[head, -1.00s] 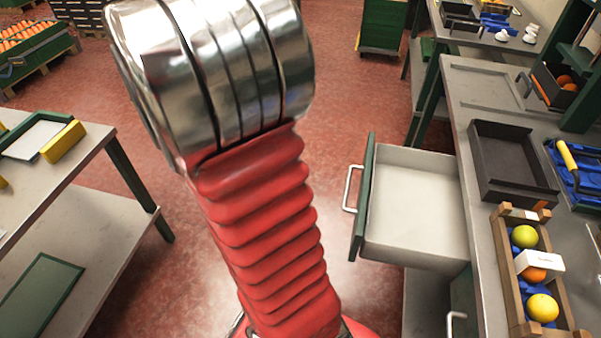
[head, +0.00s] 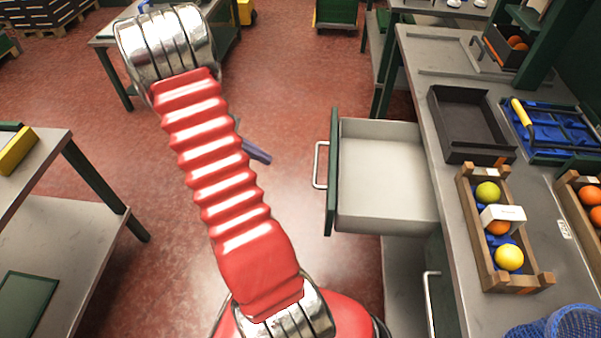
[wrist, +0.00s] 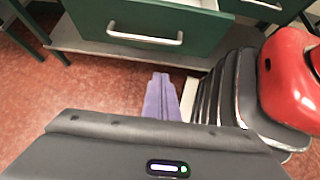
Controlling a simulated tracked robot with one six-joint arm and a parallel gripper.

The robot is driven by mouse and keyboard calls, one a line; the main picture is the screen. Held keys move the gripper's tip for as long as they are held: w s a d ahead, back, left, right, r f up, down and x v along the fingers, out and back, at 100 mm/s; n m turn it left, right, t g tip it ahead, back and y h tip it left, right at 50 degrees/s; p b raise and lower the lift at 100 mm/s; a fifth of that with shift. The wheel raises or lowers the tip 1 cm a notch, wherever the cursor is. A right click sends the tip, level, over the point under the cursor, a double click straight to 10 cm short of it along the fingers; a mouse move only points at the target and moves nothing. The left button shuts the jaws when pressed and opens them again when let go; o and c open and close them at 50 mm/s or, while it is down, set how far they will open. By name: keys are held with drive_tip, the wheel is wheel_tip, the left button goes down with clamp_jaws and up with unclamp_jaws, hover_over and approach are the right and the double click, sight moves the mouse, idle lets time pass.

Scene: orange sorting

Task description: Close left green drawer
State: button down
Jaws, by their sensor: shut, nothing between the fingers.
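The green-fronted drawer (head: 385,215) stands pulled out from under the right-hand bench in the head view. Its light grey inside is empty, and its silver handle (head: 320,165) faces left. My gripper (head: 257,154) shows partly behind my red arm, to the left of the handle and apart from it. In the wrist view my shut, empty fingers (wrist: 162,97) point towards a green drawer front (wrist: 165,20) with a silver handle (wrist: 145,38). I cannot tell whether this is the same drawer.
A second handle (head: 430,300) shows below the bench. On the bench stand a dark tray (head: 468,120), a wooden crate (head: 468,200) with fruit, and a blue basket (head: 570,322). A table (head: 50,215) stands at the left. Red floor between is clear.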

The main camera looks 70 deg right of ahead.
drive_tip(key=s+r+x, duration=0.1)
drive_tip(key=r+x, duration=0.1)
drive_tip(key=x, duration=1)
drive_tip(key=shift+s+d, duration=0.3)
drive_tip(key=shift+s, duration=0.3)
